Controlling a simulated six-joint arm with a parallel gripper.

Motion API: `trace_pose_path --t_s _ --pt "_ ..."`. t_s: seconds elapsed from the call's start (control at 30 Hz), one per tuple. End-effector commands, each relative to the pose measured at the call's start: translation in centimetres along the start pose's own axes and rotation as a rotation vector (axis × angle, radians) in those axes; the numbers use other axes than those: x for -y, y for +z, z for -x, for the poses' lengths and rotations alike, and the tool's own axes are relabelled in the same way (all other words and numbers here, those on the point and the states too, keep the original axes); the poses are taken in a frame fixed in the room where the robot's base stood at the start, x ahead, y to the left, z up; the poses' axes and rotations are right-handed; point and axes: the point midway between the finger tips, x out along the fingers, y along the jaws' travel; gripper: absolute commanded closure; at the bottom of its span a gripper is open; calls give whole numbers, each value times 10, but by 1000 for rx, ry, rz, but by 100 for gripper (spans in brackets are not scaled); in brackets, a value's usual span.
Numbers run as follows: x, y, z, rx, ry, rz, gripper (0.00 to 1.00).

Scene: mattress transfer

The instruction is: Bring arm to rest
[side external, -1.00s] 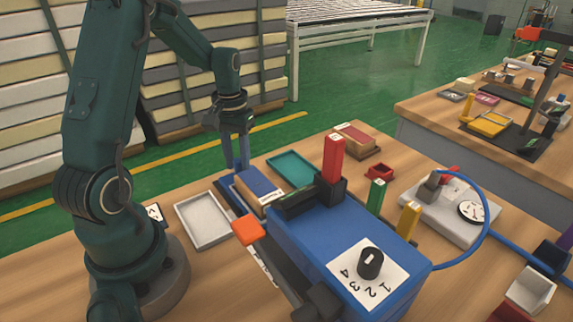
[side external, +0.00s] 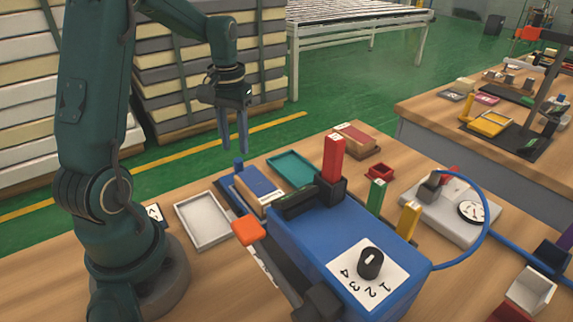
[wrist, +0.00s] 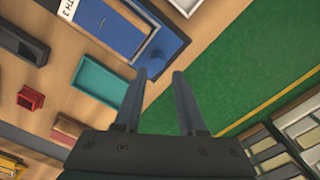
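My gripper (side external: 234,150) hangs fingers down in the side view, above the blue tray's far end and apart from everything. Its two fingers stand apart with nothing between them; the wrist view (wrist: 159,74) shows this gap too.
A teal tray (side external: 293,166) and a white tray (side external: 203,221) lie either side of the blue tray. A blue machine (side external: 325,236) with a dial and a red block (side external: 333,158) stand nearby. Stacked mattresses (side external: 190,60) rise behind my arm.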

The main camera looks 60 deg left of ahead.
Motion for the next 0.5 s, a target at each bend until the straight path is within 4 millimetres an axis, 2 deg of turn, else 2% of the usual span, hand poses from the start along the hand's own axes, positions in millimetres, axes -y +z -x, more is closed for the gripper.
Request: trace_pose_path --t_s 0.27,0.37,0.5 --pt "-3 0 1 -3 0 -11 60" --pt "-16 -2 16 -55 -1 -57 60" --pt "-47 14 49 -154 5 -166 60"
